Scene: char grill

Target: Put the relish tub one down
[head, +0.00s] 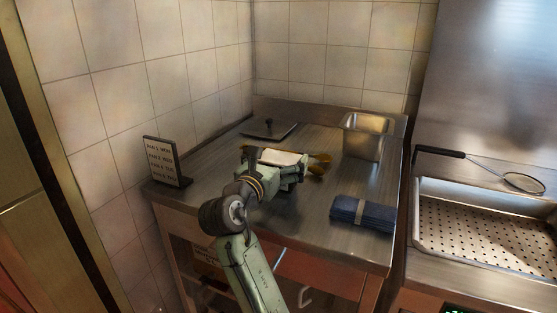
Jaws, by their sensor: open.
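I cannot make out a relish tub for certain. My gripper (319,164) is over the middle of the steel counter (220,185), its orange-brown fingers pointing to the right and away. It is open, and I see nothing held between its fingers. My gripper and wrist hide part of the counter behind them. An open steel pan (366,137) stands upright at the back right of the counter, apart from my gripper; its inside shows no clear contents.
A small lettered sign (163,162) stands at the left edge. A folded blue cloth (362,213) lies at the front right. A fryer basin (490,240) with a strainer (523,182) is at right.

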